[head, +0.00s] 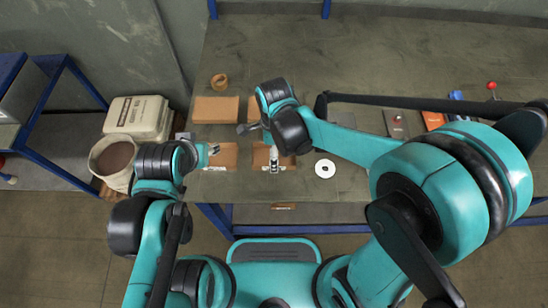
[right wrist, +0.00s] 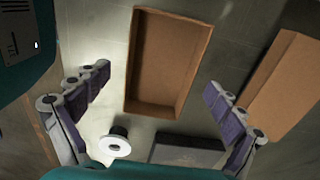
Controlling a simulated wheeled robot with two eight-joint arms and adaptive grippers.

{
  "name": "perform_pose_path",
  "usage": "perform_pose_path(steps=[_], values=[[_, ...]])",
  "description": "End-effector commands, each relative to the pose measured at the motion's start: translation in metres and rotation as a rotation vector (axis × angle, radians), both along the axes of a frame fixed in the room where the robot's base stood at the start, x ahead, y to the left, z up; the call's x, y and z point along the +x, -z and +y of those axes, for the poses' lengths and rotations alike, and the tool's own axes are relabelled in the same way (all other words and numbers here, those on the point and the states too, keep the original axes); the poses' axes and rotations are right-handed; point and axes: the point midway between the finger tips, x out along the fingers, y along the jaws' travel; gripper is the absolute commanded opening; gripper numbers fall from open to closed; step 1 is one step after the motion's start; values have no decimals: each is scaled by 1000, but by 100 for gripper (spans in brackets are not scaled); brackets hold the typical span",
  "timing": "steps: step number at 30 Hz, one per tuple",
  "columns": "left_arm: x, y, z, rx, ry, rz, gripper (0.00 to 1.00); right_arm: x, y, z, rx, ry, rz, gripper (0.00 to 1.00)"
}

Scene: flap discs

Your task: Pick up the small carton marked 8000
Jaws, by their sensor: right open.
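Several brown cartons stand on the table in the head view: one at the back left (head: 215,109), one beside it (head: 256,104) partly behind my right arm, one at the front left (head: 222,157) and one at the front (head: 261,158). No 8000 marking is readable. My right gripper (head: 273,158) is over the front carton. In the right wrist view, my right gripper (right wrist: 156,82) is open and empty, its fingers spread either side of an open-topped brown carton (right wrist: 140,60). My left gripper (head: 213,150) is by the front left carton; its jaw state is unclear.
A second brown carton (right wrist: 285,95) is close to the right finger. A white disc (head: 325,168) lies right of the cartons; a white flanged piece shows in the wrist view (right wrist: 115,142), near a dark flat box (right wrist: 187,152). A tape roll (head: 220,81) lies behind the cartons.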

Motion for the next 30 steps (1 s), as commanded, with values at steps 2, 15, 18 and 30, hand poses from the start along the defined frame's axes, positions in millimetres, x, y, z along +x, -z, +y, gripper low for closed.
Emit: perform_pose_path(steps=[2,15,18,30], values=[[0,9,0,0,0,0,40,1,16,0,0,0,0,95],[0,9,0,0,0,0,40,1,20,0,0,-1,0,53],[0,9,0,0,0,0,40,1,20,0,0,-1,0,42],[0,5,0,0,0,0,40,0,13,0,0,-1,0,42]])
